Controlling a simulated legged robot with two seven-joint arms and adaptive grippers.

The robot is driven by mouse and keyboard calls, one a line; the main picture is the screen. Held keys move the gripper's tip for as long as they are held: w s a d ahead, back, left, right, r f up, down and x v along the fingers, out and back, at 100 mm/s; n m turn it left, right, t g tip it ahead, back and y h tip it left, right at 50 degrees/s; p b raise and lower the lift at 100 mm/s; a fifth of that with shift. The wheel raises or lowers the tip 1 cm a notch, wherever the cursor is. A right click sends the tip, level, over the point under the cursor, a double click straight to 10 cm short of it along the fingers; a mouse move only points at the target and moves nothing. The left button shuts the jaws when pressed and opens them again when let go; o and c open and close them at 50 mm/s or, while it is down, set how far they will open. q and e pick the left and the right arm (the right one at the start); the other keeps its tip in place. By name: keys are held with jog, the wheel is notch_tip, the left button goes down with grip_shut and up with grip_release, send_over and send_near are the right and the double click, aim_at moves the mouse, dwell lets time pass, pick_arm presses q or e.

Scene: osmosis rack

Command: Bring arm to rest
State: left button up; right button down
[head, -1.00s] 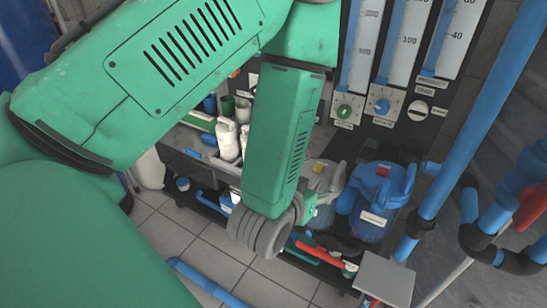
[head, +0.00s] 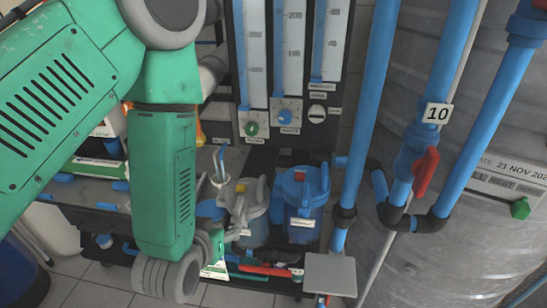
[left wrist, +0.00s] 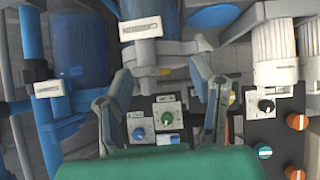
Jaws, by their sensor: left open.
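My left arm (head: 165,185) is green with grey rings at its wrist and comes in from the left in the head view. It hangs down in front of the rack, and its gripper is mostly hidden there. In the left wrist view the two fingers of my left gripper (left wrist: 163,100) stand wide apart with nothing between them. Beyond them is a panel with a green knob (left wrist: 167,117) and a black knob (left wrist: 139,132). My right gripper is not in view.
Blue filter housings (head: 302,200) stand right of my arm. A blue pipe (head: 370,110), a red valve handle (head: 426,172) and a large grey tank (head: 480,250) fill the right side. Flow gauges (head: 293,50) rise behind. Tiled floor (head: 75,290) shows at the lower left.

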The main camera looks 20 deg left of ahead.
pick_arm(q)
jog(key=s+a+f+m+g, duration=0.1)
jog(key=s+a+f+g, duration=0.1)
jog(key=s+f+g, duration=0.3)
jog(key=s+a+f+m+g+h, duration=0.1)
jog(key=s+f+g, duration=0.4)
jog(key=s+f, duration=0.6)
jog(key=s+a+m, duration=0.1)
jog(key=s, duration=0.3)
jog(key=shift+h, duration=0.3)
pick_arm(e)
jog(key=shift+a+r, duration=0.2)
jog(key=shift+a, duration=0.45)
pick_arm(q)
jog(key=shift+s+d, duration=0.1)
jog(key=shift+d, duration=0.15)
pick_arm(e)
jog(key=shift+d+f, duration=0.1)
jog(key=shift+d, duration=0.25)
pick_arm(q)
jog(key=shift+a, duration=0.25)
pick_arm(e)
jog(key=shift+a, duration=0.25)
pick_arm(q)
jog(key=shift+d, duration=0.15)
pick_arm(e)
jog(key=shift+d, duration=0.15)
